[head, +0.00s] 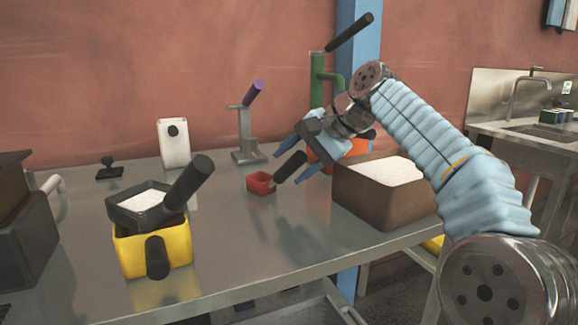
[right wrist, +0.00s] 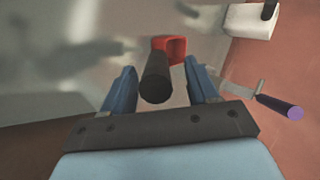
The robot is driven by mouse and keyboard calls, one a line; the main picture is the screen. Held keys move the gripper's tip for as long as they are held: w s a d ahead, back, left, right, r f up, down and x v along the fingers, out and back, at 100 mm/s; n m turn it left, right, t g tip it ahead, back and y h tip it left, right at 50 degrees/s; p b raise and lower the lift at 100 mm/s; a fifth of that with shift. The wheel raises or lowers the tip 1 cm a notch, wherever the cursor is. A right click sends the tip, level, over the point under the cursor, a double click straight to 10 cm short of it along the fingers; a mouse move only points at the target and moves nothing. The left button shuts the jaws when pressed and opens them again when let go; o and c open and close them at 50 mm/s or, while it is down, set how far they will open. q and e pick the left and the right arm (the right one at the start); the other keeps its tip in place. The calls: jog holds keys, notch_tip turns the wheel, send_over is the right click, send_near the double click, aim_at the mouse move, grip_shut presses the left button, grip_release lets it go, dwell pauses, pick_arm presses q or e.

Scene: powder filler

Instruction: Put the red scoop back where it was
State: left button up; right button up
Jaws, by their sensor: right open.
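The red scoop (head: 260,183) rests on the metal table near its middle, with its black handle (head: 290,167) slanting up to the right. My right gripper (head: 293,165) is open, its blue fingers at either side of the handle. In the right wrist view the red scoop (right wrist: 170,48) lies beyond the fingertips, and its dark handle (right wrist: 156,78) points back between the open fingers (right wrist: 160,85), apart from both. My left gripper is not in view.
A brown box (head: 365,205) of white powder stands right of the scoop. A purple-handled press (head: 246,135) and green stand (head: 318,80) are behind. A yellow container (head: 135,258) with a powder-filled black pan (head: 122,205) stands at left. The table between is clear.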

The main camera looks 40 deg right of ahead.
jog(key=p+v, duration=0.1)
jog(key=v, duration=0.8)
jog(key=shift+s+r+p, duration=0.3)
jog(key=shift+p, duration=0.1)
